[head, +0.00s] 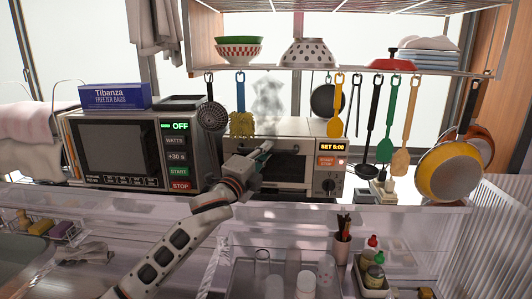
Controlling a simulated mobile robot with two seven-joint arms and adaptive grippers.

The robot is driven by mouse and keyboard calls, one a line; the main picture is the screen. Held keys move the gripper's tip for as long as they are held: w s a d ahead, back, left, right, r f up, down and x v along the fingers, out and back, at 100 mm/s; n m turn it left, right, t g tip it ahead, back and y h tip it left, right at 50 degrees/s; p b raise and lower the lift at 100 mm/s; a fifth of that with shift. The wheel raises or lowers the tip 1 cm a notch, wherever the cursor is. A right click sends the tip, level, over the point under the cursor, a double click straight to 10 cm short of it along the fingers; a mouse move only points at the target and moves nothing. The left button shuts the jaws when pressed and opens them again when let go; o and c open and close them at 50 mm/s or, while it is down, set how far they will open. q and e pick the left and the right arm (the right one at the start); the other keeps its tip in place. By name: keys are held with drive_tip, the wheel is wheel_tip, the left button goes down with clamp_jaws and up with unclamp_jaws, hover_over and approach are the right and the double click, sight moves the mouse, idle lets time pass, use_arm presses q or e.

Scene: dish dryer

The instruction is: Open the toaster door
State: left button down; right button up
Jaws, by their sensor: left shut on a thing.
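The toaster (328,172) is a silver-grey oven on the shelf, right of the microwave. Its right panel has a lit display reading SET 5:00, an orange button and a knob. The toaster door (287,166) has a dark window and looks upright and closed. My left gripper (260,153) is at the upper left of the door, shut on the door handle. The gripper and wrist hide the left part of the door and most of the handle. My right gripper is not in view.
The microwave (110,150) stands left of the toaster. Utensils hang above the toaster, including a blue-handled yellow brush (241,120) close to my gripper. Bottles and glasses stand below in a clear tray (245,280). Pans (450,172) hang at the right.

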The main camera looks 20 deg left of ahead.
use_arm(q)
drive_tip(key=shift+s+f+t+b, duration=0.3)
drive_tip(key=shift+s+f+b, duration=0.15)
drive_tip(key=shift+b, duration=0.45)
drive_tip(key=s+d+f+m+t+h+b, duration=0.1)
drive_tip(key=s+f+b, duration=0.3)
drive_tip(key=b, duration=0.4)
drive_tip(key=shift+s+d+f+m+t+h+b, duration=0.15)
drive_tip(key=shift+s+f+m+t+h+b, duration=0.25)
drive_tip(key=shift+s+m+t, duration=0.4)
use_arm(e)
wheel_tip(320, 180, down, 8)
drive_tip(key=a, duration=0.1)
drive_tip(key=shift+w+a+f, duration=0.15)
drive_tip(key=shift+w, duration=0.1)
use_arm(q)
drive_tip(key=shift+s, duration=0.1)
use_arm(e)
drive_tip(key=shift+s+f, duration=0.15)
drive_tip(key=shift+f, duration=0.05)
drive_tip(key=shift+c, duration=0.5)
